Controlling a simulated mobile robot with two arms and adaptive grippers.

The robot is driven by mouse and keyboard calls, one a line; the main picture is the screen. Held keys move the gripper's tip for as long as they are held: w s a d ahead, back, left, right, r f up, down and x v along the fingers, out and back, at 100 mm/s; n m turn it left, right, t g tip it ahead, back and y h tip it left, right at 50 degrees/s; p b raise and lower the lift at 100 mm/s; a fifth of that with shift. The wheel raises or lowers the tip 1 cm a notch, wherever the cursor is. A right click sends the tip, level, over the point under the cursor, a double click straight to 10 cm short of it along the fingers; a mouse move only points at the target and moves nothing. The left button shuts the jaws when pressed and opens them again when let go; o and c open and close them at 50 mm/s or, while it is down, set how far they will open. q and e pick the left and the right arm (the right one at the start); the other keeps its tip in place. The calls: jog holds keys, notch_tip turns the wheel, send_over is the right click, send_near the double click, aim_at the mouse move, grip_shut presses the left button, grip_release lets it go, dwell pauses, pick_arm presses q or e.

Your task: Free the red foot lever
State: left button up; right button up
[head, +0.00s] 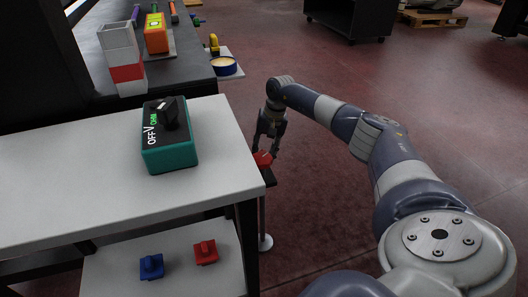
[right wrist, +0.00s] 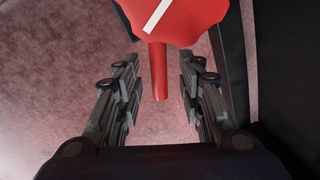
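A red lever part (head: 263,158) stands beside the right corner of the white table, at the top of a slim post. In the right wrist view it is a red rounded head with a white stripe (right wrist: 178,18) and a narrow red handle (right wrist: 159,72) pointing toward my gripper. My right gripper (head: 270,142) reaches down over it from behind. In the right wrist view the right gripper (right wrist: 160,90) is open. The handle lies between its two fingers, with a gap on each side. My left gripper is in neither view.
A teal box (head: 170,158) with a black knob sits on the white table (head: 60,190). Small blue (head: 151,266) and red (head: 206,252) pieces lie on the lower shelf. A dark counter behind holds a block stack (head: 122,60) and an orange device (head: 156,33).

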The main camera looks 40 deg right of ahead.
notch_tip(320, 180, up, 11)
jog(key=s+d, duration=0.1)
jog(key=shift+s+d+r, duration=0.2)
jog(key=shift+s+d, duration=0.05)
jog(key=shift+d, duration=0.15)
jog(key=shift+s, duration=0.1)
dwell(0.3)
